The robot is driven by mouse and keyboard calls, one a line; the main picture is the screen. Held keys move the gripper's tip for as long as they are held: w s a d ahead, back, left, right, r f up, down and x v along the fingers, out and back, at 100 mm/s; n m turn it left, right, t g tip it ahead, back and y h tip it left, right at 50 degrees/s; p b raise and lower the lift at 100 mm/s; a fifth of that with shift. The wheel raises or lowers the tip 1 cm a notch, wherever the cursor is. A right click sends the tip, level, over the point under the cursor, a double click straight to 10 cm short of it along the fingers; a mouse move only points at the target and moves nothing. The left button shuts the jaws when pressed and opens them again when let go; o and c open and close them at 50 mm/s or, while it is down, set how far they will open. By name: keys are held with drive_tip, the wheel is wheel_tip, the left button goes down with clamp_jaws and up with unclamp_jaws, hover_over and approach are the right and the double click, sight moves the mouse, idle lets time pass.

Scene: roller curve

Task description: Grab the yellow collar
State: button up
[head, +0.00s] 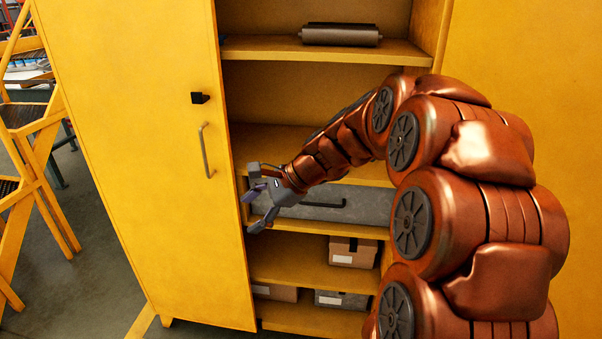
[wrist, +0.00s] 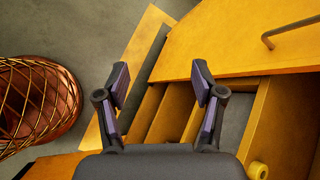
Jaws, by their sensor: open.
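My gripper (head: 255,210) is open and empty in front of the cabinet's middle shelves, close to the open door's edge.
The yellow cabinet door (head: 150,130) stands open on the left, with a bar handle (head: 206,150). A dark roller (head: 340,35) lies on the top shelf. A grey drawer or box (head: 350,203) and cartons (head: 352,252) sit lower. Yellow steps (head: 30,150) stand far left.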

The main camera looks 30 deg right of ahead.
drive_tip(key=w+d+m+t+h+b, duration=0.1)
drive_tip(key=w+d+m+t, duration=0.1)
drive_tip(key=d, duration=0.6)
drive_tip(key=w+d+m+t+h+b, duration=0.1)
drive_tip(key=w+d+m, duration=0.3)
drive_tip(key=d, duration=0.5)
drive_tip(key=w+d+m+t+b, duration=0.1)
drive_tip(key=w+d+m+t, duration=0.2)
drive_tip(key=d+m, duration=0.4)
drive_tip(key=shift+w+d+f+t+h, duration=0.15)
drive_tip(key=shift+w+d+t+h, duration=0.1)
drive_tip(key=shift+d, duration=0.3)
drive_tip(key=shift+w+d+f+t+h, duration=0.15)
drive_tip(key=shift+d+t, duration=0.1)
drive_tip(key=shift+d, duration=0.3)
drive_tip(key=shift+w+a, duration=0.1)
drive_tip(key=shift+w, duration=0.25)
drive_tip(key=shift+x, duration=3.35)
drive_tip(key=shift+a+r, duration=0.1)
drive_tip(key=shift+c, duration=0.2)
drive_tip(key=c, duration=1)
